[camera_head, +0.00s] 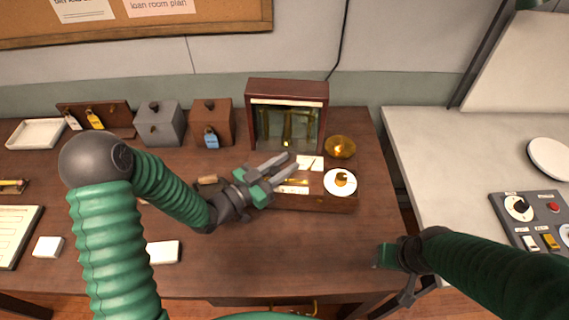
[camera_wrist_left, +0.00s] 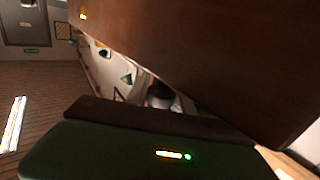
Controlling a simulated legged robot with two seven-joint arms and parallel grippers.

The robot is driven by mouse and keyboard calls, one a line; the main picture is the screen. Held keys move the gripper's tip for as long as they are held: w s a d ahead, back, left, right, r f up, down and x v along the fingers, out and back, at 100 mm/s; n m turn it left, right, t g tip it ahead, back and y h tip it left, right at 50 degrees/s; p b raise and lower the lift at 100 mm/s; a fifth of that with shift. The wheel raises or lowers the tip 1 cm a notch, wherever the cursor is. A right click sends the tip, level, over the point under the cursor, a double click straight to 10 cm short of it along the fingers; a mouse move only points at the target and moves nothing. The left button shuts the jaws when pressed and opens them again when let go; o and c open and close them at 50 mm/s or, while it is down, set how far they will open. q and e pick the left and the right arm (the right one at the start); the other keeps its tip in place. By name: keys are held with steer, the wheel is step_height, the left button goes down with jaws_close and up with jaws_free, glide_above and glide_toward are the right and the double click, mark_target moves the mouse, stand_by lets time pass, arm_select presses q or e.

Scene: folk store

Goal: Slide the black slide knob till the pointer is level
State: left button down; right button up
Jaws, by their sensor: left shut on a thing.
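A small balance device with a wooden base (camera_head: 325,203) and a glass-fronted cabinet (camera_head: 290,87) stands on the brown table. A white card with a thin dark pointer (camera_head: 310,163) lies at the front of the cabinet; its exact tilt is too small to read. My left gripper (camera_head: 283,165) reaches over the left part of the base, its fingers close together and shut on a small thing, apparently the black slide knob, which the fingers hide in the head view. In the left wrist view a dark rounded piece (camera_wrist_left: 160,95) shows beside a green finger. My right gripper (camera_head: 398,275) hangs beyond the table's right edge.
A white dish (camera_head: 332,190) and a brass pan (camera_head: 341,141) are at the device's right. The table front is mostly clear. A control panel (camera_head: 540,240) lies on the right counter.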

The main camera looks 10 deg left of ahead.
arm_select(q)
steer(key=a, duration=0.3)
steer(key=shift+r, duration=0.2)
steer(key=shift+a, duration=0.6)
arm_select(e)
steer(key=shift+a+r, duration=0.1)
arm_select(q)
steer(key=c, duration=1.1)
jaws_free()
steer(key=shift+s+d, duration=0.1)
steer(key=shift+s, duration=0.05)
steer(key=shift+f, duration=0.1)
arm_select(e)
steer(key=shift+f+b, duration=0.65)
steer(key=shift+f, duration=0.05)
arm_select(q)
steer(key=v, duration=1.7)
steer(key=shift+f, duration=0.1)
